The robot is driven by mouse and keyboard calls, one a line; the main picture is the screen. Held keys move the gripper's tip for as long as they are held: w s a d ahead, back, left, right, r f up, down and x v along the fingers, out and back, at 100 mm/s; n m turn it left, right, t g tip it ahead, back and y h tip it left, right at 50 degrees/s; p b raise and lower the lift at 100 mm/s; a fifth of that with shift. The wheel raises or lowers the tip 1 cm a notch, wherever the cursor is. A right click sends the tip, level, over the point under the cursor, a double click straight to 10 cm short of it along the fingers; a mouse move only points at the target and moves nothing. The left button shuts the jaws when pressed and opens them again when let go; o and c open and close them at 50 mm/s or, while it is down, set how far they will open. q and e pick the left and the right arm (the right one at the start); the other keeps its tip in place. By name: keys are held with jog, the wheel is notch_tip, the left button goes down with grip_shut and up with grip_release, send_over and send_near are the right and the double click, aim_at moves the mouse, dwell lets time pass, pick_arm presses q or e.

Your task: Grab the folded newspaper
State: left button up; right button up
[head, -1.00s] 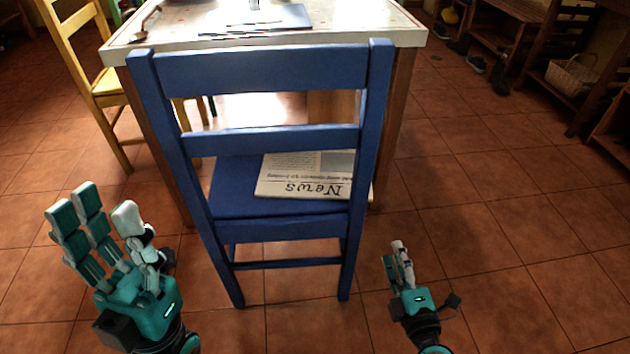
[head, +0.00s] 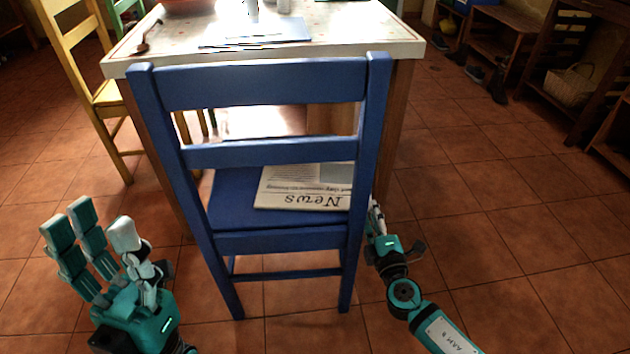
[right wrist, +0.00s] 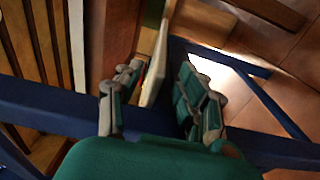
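The folded newspaper (head: 303,187) lies flat on the seat of the blue chair (head: 233,197), its "News" headline upside down to me. My right gripper (head: 374,212) is at the right side of the chair, by the newspaper's right edge. The chair's back post partly hides its fingers in the head view. In the right wrist view my right gripper (right wrist: 160,80) is open, and the thin pale edge of the newspaper (right wrist: 155,72) shows between its fingers. I cannot tell whether they touch it. My left gripper (head: 103,232) is open and empty, left of the chair.
The blue chair's backrest slats and posts stand between me and the newspaper. A white-topped table (head: 350,40) stands behind the chair. A yellow chair (head: 85,75) is at the left. Shelves with a basket (head: 570,86) are at the right. The tiled floor right of the chair is free.

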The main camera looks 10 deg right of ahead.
jog(key=shift+w, duration=1.05)
grip_shut()
